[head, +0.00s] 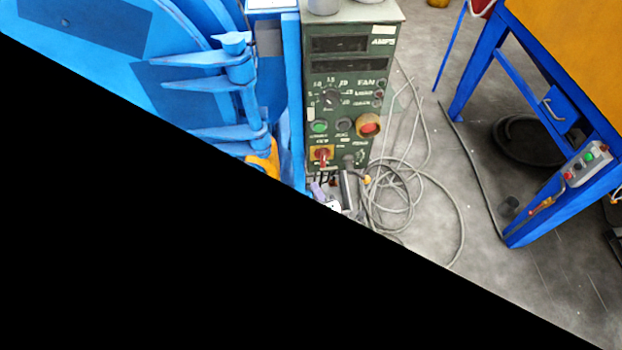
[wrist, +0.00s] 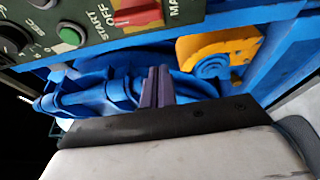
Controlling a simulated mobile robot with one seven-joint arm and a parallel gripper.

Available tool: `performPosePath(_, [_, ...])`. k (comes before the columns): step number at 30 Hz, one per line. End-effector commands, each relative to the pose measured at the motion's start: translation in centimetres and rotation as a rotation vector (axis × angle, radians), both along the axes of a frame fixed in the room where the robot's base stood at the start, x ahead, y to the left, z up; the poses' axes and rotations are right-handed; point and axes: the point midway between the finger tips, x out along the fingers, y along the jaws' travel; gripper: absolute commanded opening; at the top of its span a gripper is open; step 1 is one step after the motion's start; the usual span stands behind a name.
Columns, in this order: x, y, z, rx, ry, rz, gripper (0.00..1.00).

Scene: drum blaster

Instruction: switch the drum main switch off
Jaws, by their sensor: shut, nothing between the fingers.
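The drum main switch (head: 322,155) is a red handle on a yellow plate, low on the left of the dark green control panel (head: 350,105). In the wrist view, the red switch (wrist: 140,14) is cut off by the top edge, beside lettering that reads START and OFF. My gripper (head: 317,189) is small in the head view, just below the panel's bottom edge. In the wrist view, my gripper's purple fingers (wrist: 157,78) are together and empty. They point up towards the switch, with a gap between. Contact is not visible.
The panel also carries a green button (head: 319,127), a black dial (head: 331,98) and a red emergency stop (head: 368,126). Blue machinery (head: 225,75) stands close on the left. Grey cables (head: 395,190) coil on the floor at right. Black covers the head view's lower left.

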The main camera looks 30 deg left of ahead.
Motion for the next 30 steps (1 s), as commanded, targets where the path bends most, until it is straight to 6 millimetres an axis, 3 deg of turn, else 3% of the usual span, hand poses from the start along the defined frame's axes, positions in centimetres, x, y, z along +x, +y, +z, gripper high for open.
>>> performPosePath(7, [-1.5, -2.0, -0.1, -0.001, -0.001, 0.0, 0.0])
performPosePath(25, [-1.6, -2.1, 0.0, -0.001, -0.001, 0.001, 0.0])
performPosePath(28, [-1.2, -1.6, 1.1, 0.02, -0.012, 0.002, 0.0])
performPosePath(30, [-0.5, -0.6, 3.2, 0.063, -0.031, 0.003, 0.0])
